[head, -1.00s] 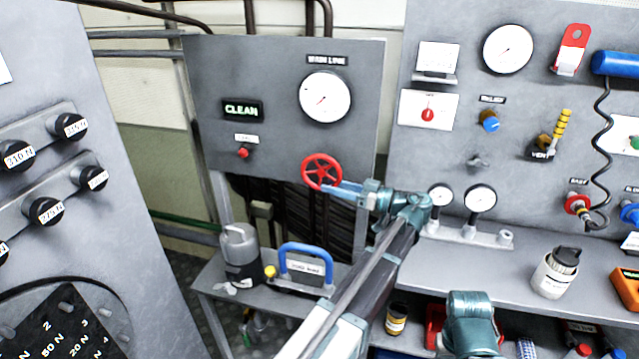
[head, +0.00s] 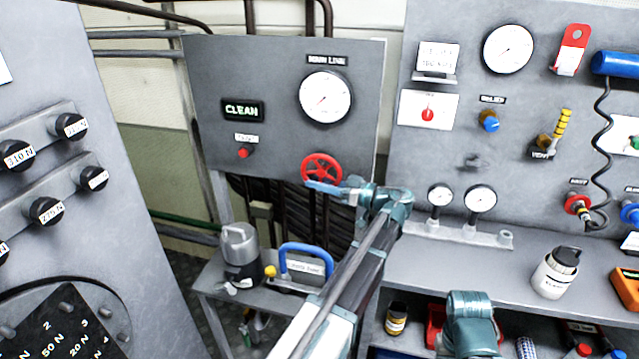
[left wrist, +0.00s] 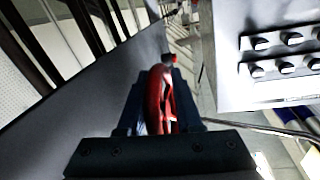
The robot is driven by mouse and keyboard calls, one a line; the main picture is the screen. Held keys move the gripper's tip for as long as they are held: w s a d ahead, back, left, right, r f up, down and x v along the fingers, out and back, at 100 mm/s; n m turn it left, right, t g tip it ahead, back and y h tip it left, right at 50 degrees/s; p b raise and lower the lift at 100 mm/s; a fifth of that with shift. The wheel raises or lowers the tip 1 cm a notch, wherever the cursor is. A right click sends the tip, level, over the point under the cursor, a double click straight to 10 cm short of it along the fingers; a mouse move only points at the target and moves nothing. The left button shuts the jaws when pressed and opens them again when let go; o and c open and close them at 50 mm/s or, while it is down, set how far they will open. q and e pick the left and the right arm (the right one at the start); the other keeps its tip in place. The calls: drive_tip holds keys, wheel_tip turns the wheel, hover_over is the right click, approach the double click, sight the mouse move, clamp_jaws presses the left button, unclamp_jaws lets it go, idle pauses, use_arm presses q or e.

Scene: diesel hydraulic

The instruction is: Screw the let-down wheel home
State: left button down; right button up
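The let-down wheel is the red spoked handwheel (head: 321,168) at the lower edge of the grey panel with the large gauge. My left gripper (head: 318,187) reaches in from the right, with its blue fingers at the wheel's lower rim. In the left wrist view the wheel (left wrist: 158,98) stands nearly edge-on between the dark fingers of the left gripper (left wrist: 160,92). A pale strip shows beside the wheel at its lower left. Whether both fingers press on the rim is not clear. The wheel's stem is hidden. My right gripper is out of view.
The panel (head: 220,75) carries a lit CLEAN sign (head: 243,110), a red button (head: 244,152) and a gauge (head: 325,97). Below stand a grey canister (head: 240,255) and a blue-handled box (head: 305,265). Two small gauges (head: 480,199) stand right of my left arm.

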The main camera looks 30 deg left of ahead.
use_arm(q)
drive_tip(key=shift+f+b, duration=0.2)
drive_tip(key=shift+b, duration=0.35)
drive_tip(key=y+b, duration=0.1)
drive_tip(key=b, duration=0.2)
drive_tip(key=a+m+y+b, duration=0.1)
drive_tip(key=y+b, duration=0.1)
drive_tip(key=b, duration=0.1)
drive_tip(key=y+b, duration=0.2)
drive_tip(key=b, duration=0.1)
drive_tip(key=shift+s+a+r, duration=0.1)
drive_tip(key=shift+a+r, duration=0.1)
drive_tip(key=shift+r, duration=0.05)
drive_tip(key=shift+a+r+m+t+y+b, duration=0.1)
drive_tip(key=shift+r+m+t+y+b, duration=0.15)
drive_tip(key=shift+y+b, duration=0.2)
drive_tip(key=shift+a+r+m+t+y+b, duration=0.15)
drive_tip(key=shift+m+y+b, duration=0.15)
drive_tip(key=shift+y, duration=0.25)
drive_tip(key=shift+d, duration=0.1)
drive_tip(key=c, duration=0.9)
unclamp_jaws()
